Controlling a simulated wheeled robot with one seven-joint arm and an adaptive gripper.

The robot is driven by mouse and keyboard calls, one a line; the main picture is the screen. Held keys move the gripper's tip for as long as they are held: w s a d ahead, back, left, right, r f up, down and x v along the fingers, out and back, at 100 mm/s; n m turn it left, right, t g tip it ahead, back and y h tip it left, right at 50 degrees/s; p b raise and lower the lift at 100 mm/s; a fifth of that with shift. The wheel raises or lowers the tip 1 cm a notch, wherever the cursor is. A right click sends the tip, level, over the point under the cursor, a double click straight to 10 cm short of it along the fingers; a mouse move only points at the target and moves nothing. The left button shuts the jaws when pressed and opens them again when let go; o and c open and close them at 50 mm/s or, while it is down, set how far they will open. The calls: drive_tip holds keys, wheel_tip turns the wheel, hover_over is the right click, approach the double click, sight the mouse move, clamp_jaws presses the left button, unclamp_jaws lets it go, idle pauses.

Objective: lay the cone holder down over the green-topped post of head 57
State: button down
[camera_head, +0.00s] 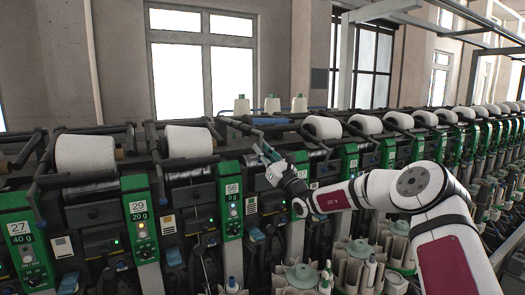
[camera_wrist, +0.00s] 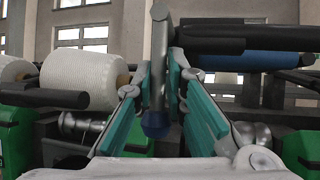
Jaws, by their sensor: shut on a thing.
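My gripper (camera_head: 262,155) is in front of the row of heads, right of the green post with a plate that seems to read 56 (camera_head: 232,188). In the wrist view its teal-padded fingers (camera_wrist: 158,100) are on either side of a grey bar with a dark blue end (camera_wrist: 156,122), which looks like part of the cone holder; they are closed on it. The holder's black upper bar (camera_wrist: 215,46) runs to the right, raised. Another green post (camera_head: 302,168) stands just right of my gripper, partly hidden by my arm. I cannot read a plate 57.
White yarn cones (camera_head: 188,141) lie in neighbouring holders; one (camera_wrist: 82,80) is close left of my fingers in the wrist view. A blue roll (camera_wrist: 250,62) lies behind the bar. Bobbins (camera_head: 300,276) crowd the lower front.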

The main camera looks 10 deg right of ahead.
drive_tip(key=shift+d+f+m+h, duration=0.1)
drive_tip(key=shift+f+m+h, duration=0.1)
drive_tip(key=shift+m+h, duration=0.1)
drive_tip(key=c, duration=1.7)
unclamp_jaws()
drive_tip(key=shift+o, duration=0.2)
drive_tip(key=shift+r, duration=0.1)
drive_tip(key=v, duration=1.2)
